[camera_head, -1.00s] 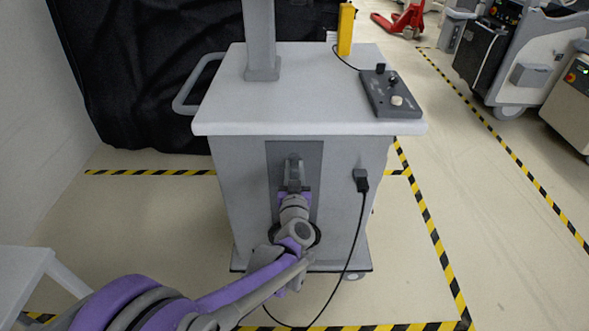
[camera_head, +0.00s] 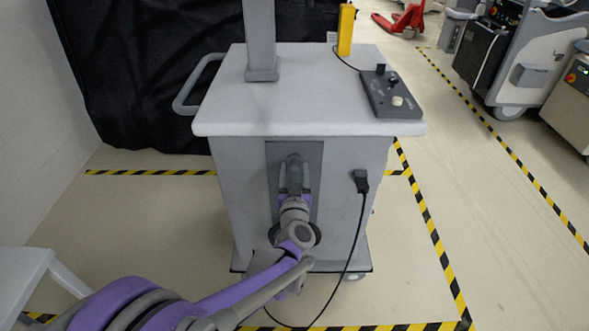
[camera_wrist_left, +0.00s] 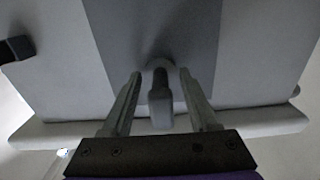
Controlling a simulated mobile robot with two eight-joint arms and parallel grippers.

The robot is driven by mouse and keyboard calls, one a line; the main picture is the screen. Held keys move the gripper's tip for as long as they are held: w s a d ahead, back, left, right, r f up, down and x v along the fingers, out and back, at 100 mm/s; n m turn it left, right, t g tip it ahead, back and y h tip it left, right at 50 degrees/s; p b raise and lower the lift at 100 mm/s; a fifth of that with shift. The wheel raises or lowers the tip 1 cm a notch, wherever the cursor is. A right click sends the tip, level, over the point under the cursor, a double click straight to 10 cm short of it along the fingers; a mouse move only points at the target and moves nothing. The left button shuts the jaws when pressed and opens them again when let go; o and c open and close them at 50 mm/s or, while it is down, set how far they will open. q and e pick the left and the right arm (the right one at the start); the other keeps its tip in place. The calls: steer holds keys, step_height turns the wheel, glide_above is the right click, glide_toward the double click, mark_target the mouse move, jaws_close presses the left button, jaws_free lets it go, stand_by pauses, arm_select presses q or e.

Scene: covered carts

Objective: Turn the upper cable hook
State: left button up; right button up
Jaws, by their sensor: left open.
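The upper cable hook (camera_head: 294,174) is a grey piece on the dark grey vertical panel (camera_head: 313,155) on the cart's front. In the left wrist view the hook (camera_wrist_left: 160,103) sticks out towards the camera, between the two fingers. My left gripper (camera_head: 295,178) is open, with one finger on each side of the hook. In the left wrist view the gripper (camera_wrist_left: 160,78) shows gaps between hook and fingers. My wrist covers the lower part of the panel. My right gripper is not in view.
A black plug (camera_head: 361,181) with a hanging cable (camera_head: 357,235) is right of the panel. The cart's top (camera_head: 310,105) overhangs above the hook, bearing a control box (camera_head: 390,93) and a grey column (camera_head: 260,40). A white table (camera_head: 25,268) stands at lower left.

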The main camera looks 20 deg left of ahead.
arm_select(q)
steer(key=p+v, duration=0.1)
steer(key=v, duration=0.9)
steer(key=shift+s+r, duration=0.1)
